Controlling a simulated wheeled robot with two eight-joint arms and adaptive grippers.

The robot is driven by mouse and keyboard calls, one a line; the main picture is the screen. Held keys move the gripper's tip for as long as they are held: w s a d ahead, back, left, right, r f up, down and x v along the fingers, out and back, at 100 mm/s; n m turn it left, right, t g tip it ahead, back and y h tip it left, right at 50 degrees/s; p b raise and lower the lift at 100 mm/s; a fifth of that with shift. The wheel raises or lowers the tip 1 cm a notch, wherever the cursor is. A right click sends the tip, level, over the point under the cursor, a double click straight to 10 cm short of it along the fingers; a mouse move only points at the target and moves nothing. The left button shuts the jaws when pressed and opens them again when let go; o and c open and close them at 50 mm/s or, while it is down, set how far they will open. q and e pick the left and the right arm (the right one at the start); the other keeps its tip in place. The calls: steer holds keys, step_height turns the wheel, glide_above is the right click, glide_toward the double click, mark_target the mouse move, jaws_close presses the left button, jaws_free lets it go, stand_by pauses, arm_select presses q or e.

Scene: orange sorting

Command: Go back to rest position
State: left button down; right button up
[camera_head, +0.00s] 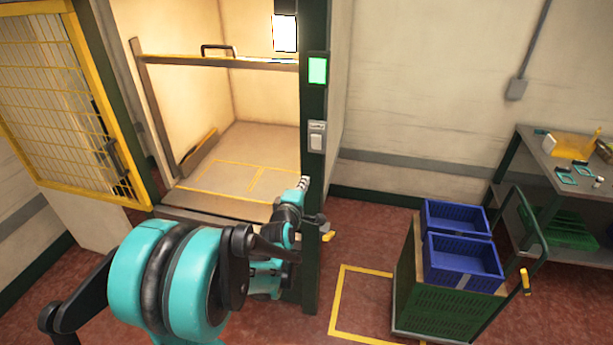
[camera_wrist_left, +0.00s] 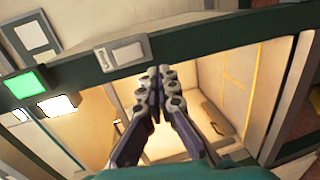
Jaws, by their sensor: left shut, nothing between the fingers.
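My left arm reaches in from the lower left in the head view. Its gripper (camera_head: 303,183) is by the dark green post (camera_head: 314,208) of a lift-like booth, below a light switch (camera_head: 317,137). In the left wrist view the gripper (camera_wrist_left: 160,72) is shut, with its fingertips together and nothing between them. The fingertips appear close to the switch plate (camera_wrist_left: 123,55) in that view; I cannot tell whether they touch it. My right gripper is not in view.
A lit green panel (camera_head: 317,70) is on the post above the switch. The booth's yellow mesh gate (camera_head: 60,95) stands open at left. Blue crates (camera_head: 461,262) sit on a green cart (camera_head: 440,315) at right. A side table (camera_head: 550,165) is behind it.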

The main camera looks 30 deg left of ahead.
arm_select(q)
steer(key=shift+w+f, duration=0.1)
stand_by(0.3)
steer(key=s+d+f+m+g+h+b, duration=0.1)
steer(key=s+d+f+m+g+b, duration=0.1)
steer(key=s+d+f+m+b, duration=0.2)
steer(key=s+d+f+m+g+h+b, duration=0.1)
steer(key=s+d+f+m+g+b, duration=0.2)
steer(key=s+d+f+m, duration=0.4)
steer(key=s+d+f+m+g+h+b, duration=0.1)
steer(key=s+d+f+m+g+b, duration=0.2)
steer(key=s+m, duration=0.6)
steer(key=s+d+f+b, duration=0.1)
steer(key=s+d+f, duration=0.1)
steer(key=s, duration=0.5)
steer(key=shift+s+d+f+m+h+b, duration=0.15)
steer(key=shift+d+m+h+b, duration=0.05)
steer(key=shift+m+h+b, duration=0.1)
